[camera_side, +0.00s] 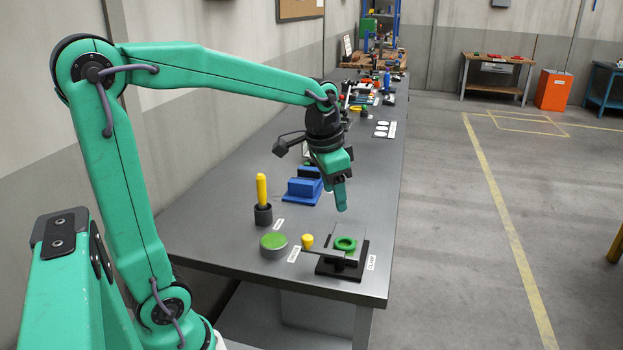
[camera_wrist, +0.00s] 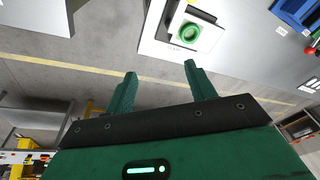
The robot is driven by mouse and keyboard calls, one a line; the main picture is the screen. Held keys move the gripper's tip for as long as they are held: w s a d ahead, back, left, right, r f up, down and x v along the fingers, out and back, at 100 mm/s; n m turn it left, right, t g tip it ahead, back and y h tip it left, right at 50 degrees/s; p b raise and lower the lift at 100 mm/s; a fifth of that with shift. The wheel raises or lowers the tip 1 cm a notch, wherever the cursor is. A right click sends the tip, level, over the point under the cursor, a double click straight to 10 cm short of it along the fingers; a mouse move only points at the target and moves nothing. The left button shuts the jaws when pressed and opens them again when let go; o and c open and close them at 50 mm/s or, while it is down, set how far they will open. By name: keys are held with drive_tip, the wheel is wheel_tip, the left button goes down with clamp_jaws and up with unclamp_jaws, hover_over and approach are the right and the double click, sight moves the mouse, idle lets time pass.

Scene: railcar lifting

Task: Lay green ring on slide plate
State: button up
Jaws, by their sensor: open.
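The green ring (camera_side: 345,244) lies flat on a thin grey plate (camera_side: 333,252), which looks like the slide plate, over a black stand near the bench's front right corner. The ring also shows in the wrist view (camera_wrist: 190,33), on the pale plate at the top. My gripper (camera_side: 341,208) hangs above and slightly behind the ring, apart from it. In the wrist view my gripper (camera_wrist: 160,69) shows its two green fingers spread with nothing between them.
A green-topped round block (camera_side: 273,246) and a yellow knob (camera_side: 307,241) stand left of the stand. A yellow-handled tool sits upright in a dark holder (camera_side: 263,215). A blue block (camera_side: 304,188) lies behind. The bench's right edge is close by.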

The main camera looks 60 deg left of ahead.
drive_tip(key=s+d+n+t, duration=0.2)
drive_tip(key=s+d, duration=0.4)
drive_tip(key=s, duration=0.7)
drive_tip(key=shift+s+t, duration=0.3)
drive_tip(key=shift+t, duration=0.2)
drive_tip(key=shift+d, duration=0.1)
